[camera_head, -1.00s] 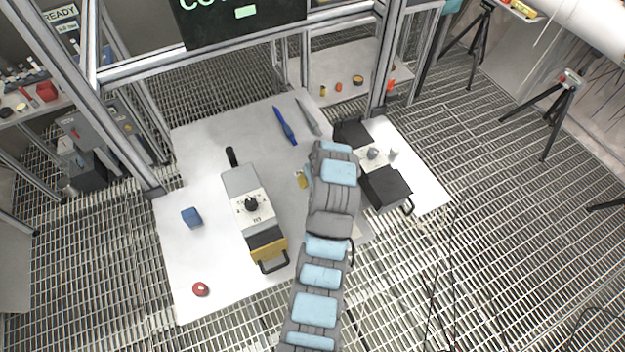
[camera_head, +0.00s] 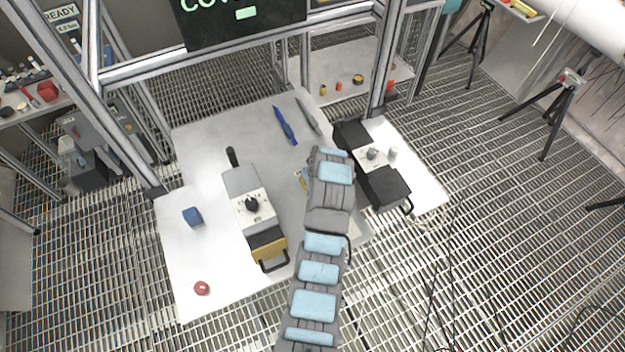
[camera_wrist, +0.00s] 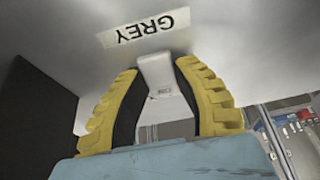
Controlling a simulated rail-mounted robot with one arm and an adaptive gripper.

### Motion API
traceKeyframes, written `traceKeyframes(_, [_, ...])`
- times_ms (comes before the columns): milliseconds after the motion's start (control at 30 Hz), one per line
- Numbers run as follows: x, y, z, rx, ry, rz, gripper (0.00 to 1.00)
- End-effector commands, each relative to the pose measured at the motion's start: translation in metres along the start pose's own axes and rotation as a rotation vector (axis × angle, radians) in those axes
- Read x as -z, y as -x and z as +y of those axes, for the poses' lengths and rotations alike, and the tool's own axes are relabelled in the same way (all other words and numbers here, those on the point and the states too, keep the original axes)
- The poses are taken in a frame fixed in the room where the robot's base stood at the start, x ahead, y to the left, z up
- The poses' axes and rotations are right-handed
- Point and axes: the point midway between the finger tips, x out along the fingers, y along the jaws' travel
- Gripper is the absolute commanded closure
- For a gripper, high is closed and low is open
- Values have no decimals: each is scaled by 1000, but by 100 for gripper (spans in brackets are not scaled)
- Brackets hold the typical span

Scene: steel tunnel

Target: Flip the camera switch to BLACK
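In the wrist view a pale lever (camera_wrist: 156,68) sticks out of a light grey surface beside a label reading GREY (camera_wrist: 145,27), which appears upside down. My gripper (camera_wrist: 157,66) has its yellow, black-padded fingers on either side of this lever, with the tips close against it. No BLACK label is readable. Whether this lever belongs to the camera cannot be told from the head view.
A box with a black knob and yellow end (camera_head: 267,247) stands left of my arm, and a dark box (camera_head: 387,187) stands right. A blue block (camera_head: 193,217), red disc (camera_head: 202,288) and blue tool (camera_head: 285,125) lie on the table (camera_head: 200,255). Metal posts rise behind.

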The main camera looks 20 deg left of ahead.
Motion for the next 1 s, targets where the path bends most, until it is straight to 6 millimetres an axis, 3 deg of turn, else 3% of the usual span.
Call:
traceKeyframes(367, [0, -2, 0, 0, 2, -24, 100])
traceKeyframes(1000, [3, -5, 0, 1, 1, -270, 100])
